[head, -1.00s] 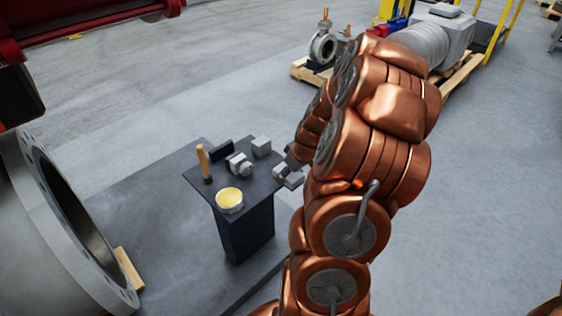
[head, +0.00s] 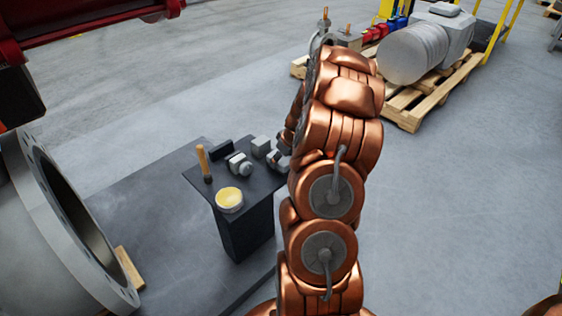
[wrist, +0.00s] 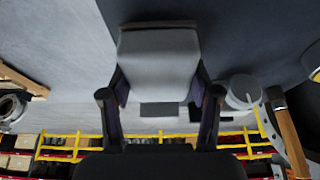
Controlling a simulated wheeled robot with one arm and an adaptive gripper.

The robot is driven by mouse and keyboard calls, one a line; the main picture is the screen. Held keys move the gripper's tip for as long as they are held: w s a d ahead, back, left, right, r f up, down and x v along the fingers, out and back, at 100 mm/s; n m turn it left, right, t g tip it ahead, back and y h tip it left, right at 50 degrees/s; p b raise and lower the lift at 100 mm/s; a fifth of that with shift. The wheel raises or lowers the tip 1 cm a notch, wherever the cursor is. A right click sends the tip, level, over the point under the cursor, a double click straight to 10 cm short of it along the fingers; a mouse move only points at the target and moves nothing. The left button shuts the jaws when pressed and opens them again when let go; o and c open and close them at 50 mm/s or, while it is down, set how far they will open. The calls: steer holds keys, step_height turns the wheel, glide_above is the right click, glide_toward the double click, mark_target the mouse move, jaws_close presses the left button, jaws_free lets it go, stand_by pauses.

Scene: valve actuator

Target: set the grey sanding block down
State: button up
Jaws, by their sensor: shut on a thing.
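The grey sanding block (wrist: 158,62) is large in the middle of the wrist view. My gripper (wrist: 161,86) has a dark finger on each side of it and is shut on it. In the head view my gripper (head: 280,160) is at the right edge of the small dark table (head: 252,187), partly hidden by my arm. The held block shows there only as a small grey shape. I cannot tell whether it touches the tabletop.
On the table are another grey block (head: 261,146), a grey fitting (head: 240,164), a black block (head: 221,150), a wooden-handled tool (head: 204,162) and a bowl with yellow contents (head: 229,199). A large flanged pipe (head: 30,220) stands left. The front right tabletop looks clear.

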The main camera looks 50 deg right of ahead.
steer(key=shift+f, duration=0.65)
steer(key=o, duration=1)
steer(key=shift+f, duration=0.1)
